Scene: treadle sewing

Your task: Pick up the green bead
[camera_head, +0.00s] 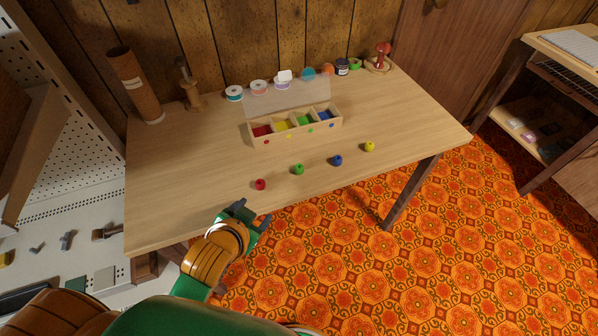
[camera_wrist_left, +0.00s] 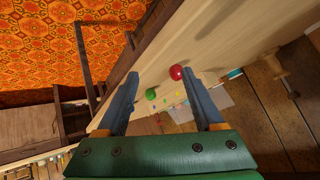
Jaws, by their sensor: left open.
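The green bead (camera_head: 298,169) sits on the wooden table (camera_head: 190,160) near its front edge, between the red bead (camera_head: 260,184) and the blue bead (camera_head: 337,160). My left gripper (camera_head: 247,214) is at the table's front edge, nearer to me and left of the green bead, apart from it. In the left wrist view its two fingers (camera_wrist_left: 163,100) are open and empty. The green bead (camera_wrist_left: 151,94) shows between them, farther off, with the red bead (camera_wrist_left: 176,72) near the other finger. My right gripper is not in view.
A yellow bead (camera_head: 369,147) ends the row at the right. A sorting box (camera_head: 296,130) with coloured compartments and a raised clear lid stands behind the beads. Several jars and spools line the back. The table is bare around the beads.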

